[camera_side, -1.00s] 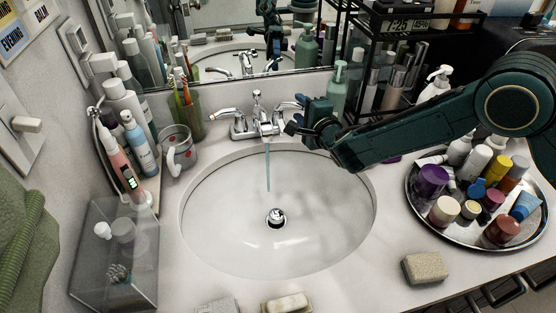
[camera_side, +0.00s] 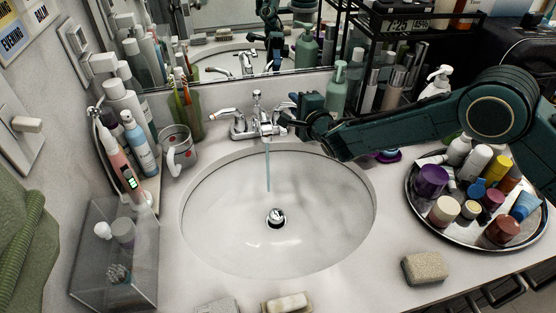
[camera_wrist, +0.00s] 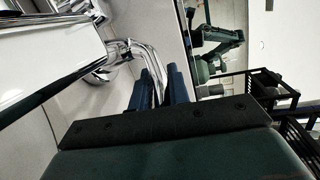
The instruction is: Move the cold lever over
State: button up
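The chrome faucet (camera_side: 257,125) stands behind the sink, and a thin water stream (camera_side: 268,168) falls from its spout. Its left lever (camera_side: 223,113) points left. Its right lever (camera_side: 281,107), toward my gripper, is partly hidden by it in the side view; I take it as the cold one. My gripper (camera_side: 290,119) is at this lever's outer end. In the wrist view the blue fingers of my gripper (camera_wrist: 163,84) lie on either side of the chrome lever (camera_wrist: 149,62), with little gap. I cannot tell whether they press on it.
The white basin (camera_side: 235,235) is clear. Close behind my gripper stand a green pump bottle (camera_side: 338,88) and a black rack (camera_side: 350,45). A cup (camera_side: 178,150) stands left of the faucet. A round tray (camera_side: 460,238) with several bottles and jars is at right.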

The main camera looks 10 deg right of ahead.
grip_shut()
jog(key=shift+a, duration=0.1)
jog(key=shift+s+a+m+h, duration=0.1)
jog(key=shift+s+m+h, duration=0.15)
jog(key=shift+m+h, duration=0.35)
jog(key=shift+h, duration=0.4)
jog(key=o, duration=0.6)
grip_release()
jog(key=shift+s, duration=0.15)
jog(key=shift+s+d+r, duration=0.1)
jog(key=shift+s+r, duration=0.3)
jog(key=shift+s, duration=1.8)
jog(key=shift+s+d+r, duration=0.15)
jog(key=shift+s+r, duration=0.2)
jog(key=shift+s, duration=1.9)
jog(key=shift+s+d+r, duration=0.1)
jog(key=shift+s+r, duration=0.3)
jog(key=shift+s, duration=1.8)
